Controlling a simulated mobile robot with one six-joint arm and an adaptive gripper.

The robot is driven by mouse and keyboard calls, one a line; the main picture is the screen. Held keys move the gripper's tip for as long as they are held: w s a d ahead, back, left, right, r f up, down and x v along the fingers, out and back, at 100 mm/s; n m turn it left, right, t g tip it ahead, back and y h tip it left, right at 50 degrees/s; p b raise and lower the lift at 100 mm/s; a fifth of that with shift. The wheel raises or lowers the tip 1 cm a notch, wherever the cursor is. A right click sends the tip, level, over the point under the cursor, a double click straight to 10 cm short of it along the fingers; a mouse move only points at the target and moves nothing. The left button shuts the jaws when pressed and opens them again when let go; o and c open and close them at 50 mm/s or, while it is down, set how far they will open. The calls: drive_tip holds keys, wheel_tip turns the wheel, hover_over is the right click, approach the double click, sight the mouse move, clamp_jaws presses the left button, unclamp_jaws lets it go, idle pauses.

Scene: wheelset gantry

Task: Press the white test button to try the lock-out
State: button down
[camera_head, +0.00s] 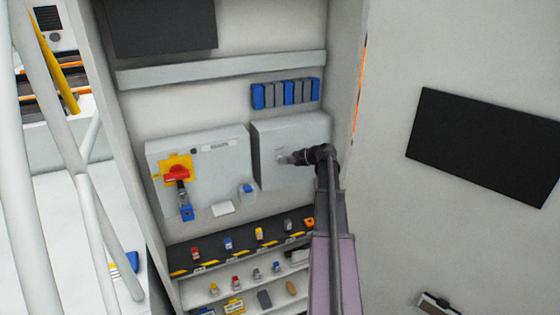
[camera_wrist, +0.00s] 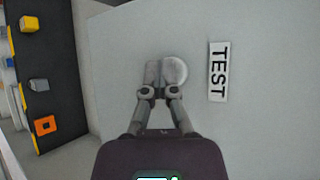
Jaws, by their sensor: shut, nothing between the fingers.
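The white test button (camera_wrist: 176,71) is a round, pale disc on a grey box, beside a label (camera_wrist: 218,72) reading TEST in the wrist view. My gripper (camera_wrist: 161,75) is shut and empty, with its fingertips in front of the button and overlapping its left part. I cannot tell whether the tips touch it. In the head view the gripper (camera_head: 284,160) points left at the face of the right grey box (camera_head: 300,135). The left grey box (camera_head: 222,160) carries a red rotary handle (camera_head: 177,172) on a yellow plate, with a blue padlock (camera_head: 186,212) hanging below it.
A black shelf (camera_head: 240,250) below the boxes holds several small padlocks, and another shelf with more items is under it. Blue and grey binders (camera_head: 285,93) are above the right box. A dark panel (camera_head: 490,145) is on the right wall. White railings stand at the left.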

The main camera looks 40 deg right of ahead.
drive_tip(key=shift+s+a, duration=0.2)
drive_tip(key=shift+s, duration=0.6)
drive_tip(key=shift+s, duration=0.15)
drive_tip(key=s, duration=0.2)
drive_tip(key=s+a, duration=0.1)
drive_tip(key=s, duration=0.1)
drive_tip(key=shift+s, duration=0.3)
idle(0.3)
idle(0.8)
